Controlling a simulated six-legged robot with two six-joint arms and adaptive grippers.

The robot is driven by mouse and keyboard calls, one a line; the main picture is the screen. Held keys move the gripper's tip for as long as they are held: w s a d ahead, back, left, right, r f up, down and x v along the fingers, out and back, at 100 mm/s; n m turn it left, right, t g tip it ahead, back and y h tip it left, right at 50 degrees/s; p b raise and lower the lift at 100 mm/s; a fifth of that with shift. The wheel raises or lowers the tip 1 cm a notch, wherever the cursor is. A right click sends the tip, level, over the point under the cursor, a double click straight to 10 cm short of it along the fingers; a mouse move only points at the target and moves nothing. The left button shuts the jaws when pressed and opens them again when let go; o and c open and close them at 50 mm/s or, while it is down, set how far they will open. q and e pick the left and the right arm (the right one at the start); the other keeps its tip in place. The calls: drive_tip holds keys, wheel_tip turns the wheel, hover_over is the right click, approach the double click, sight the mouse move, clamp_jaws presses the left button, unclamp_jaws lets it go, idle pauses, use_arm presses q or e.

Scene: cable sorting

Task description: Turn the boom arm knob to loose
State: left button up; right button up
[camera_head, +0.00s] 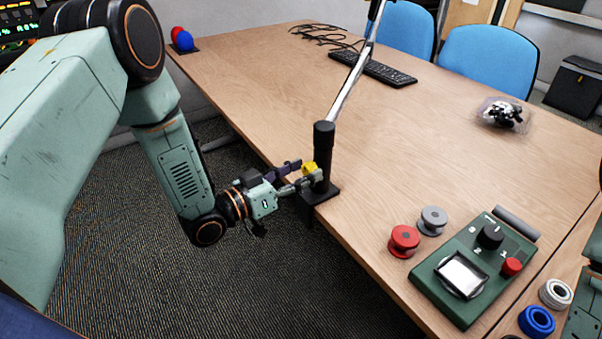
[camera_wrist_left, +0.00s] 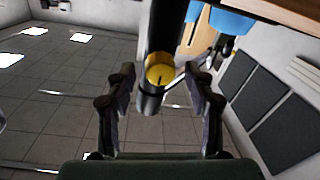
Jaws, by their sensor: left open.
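The boom arm knob (camera_head: 309,168) is yellow and sits low on the black boom arm post (camera_head: 323,155), which is clamped at the table's left edge. My left gripper (camera_head: 300,172) is at the knob, with its fingers pointing toward the post. In the left wrist view the knob (camera_wrist_left: 159,76) shows face-on with a dark mark line, between and slightly beyond the open fingers of my left gripper (camera_wrist_left: 160,88). A gap shows on both sides of the knob there. I cannot tell which setting the mark points to. My right gripper is not in view.
The silver boom (camera_head: 352,70) rises from the post. A green control box (camera_head: 440,285) with red (camera_head: 404,241) and grey (camera_head: 432,220) spools stands at the front right. The table's middle is clear.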

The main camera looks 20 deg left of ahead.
use_arm(q)
drive_tip(key=shift+w+d+f, duration=0.1)
drive_tip(key=shift+w+d, duration=0.05)
drive_tip(key=shift+w, duration=0.1)
drive_tip(key=shift+s, duration=0.2)
drive_tip(key=c, duration=0.3)
drive_tip(key=shift+w, duration=0.1)
clamp_jaws()
